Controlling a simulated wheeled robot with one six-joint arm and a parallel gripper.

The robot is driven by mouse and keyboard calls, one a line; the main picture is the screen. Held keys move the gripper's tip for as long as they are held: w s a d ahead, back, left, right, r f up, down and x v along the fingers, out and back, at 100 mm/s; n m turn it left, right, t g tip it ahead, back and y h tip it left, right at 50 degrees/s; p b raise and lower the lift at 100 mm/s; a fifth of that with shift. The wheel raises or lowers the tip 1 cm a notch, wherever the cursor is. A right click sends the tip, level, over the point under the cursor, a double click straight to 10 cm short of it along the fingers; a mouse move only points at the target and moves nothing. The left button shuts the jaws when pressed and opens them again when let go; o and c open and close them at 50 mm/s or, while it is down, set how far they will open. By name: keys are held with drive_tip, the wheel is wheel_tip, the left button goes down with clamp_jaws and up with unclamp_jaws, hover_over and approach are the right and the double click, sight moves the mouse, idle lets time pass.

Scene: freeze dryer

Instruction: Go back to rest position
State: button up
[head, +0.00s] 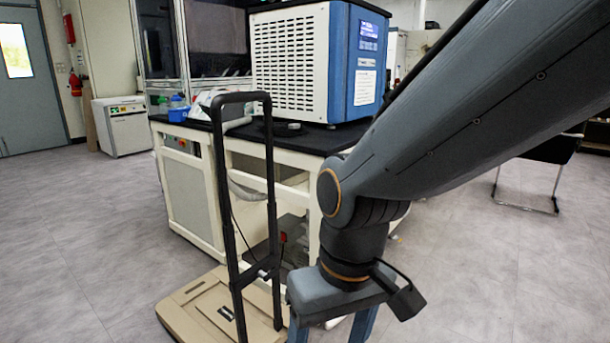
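My gripper (332,325) hangs pointing down at the bottom centre of the head view. My arm reaches in from the upper right. The blue and white freeze dryer (293,48) stands on the black-topped bench (315,138) behind the gripper, apart from it.
A beige platform cart (192,310) with a tall black handle (223,190) stands close left of my gripper. Small items, including a blue container (178,110), lie on the bench. A chair (550,152) is at right. Floor at left and lower right is clear.

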drive_tip(key=s+d+r+m+p, duration=0.1)
drive_tip(key=d+r+m+p, duration=0.1)
drive_tip(key=d+r+p, duration=0.6)
drive_tip(key=s+d+r+m+h+p, duration=0.1)
drive_tip(key=d+r+m+p, duration=0.1)
drive_tip(key=d+r+p, duration=0.6)
wheel_tip(320, 180, up, 5)
drive_tip(key=p, duration=1)
drive_tip(key=shift+m, duration=0.4)
drive_tip(key=shift+f, duration=0.1)
